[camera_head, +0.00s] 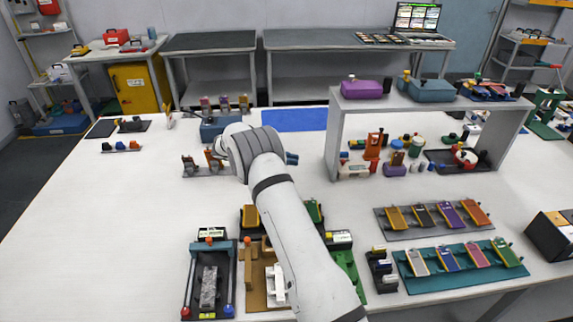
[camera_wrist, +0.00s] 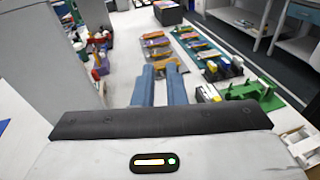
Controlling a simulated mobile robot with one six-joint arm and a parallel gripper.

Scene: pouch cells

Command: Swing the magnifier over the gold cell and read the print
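A gold cell (camera_head: 397,218) lies at the left end of a grey tray (camera_head: 432,230), beside a dark, a purple and an orange cell. The row of cells also shows in the wrist view, beyond my fingertips, too small to read. I cannot pick out the magnifier with certainty; a red and white round item (camera_head: 465,157) stands on a dark tray under the grey shelf. My gripper (camera_head: 291,158) is left of the shelf and well away from the gold cell. In the wrist view its two blue fingers (camera_wrist: 160,75) stand apart with a narrow, empty gap.
The grey shelf (camera_head: 335,135) stands on the bench at the right. A teal tray (camera_head: 440,282) of cells lies in front of the grey tray. Fixtures (camera_head: 208,285) stand at the front, partly behind my arm. The bench's left side is mostly clear.

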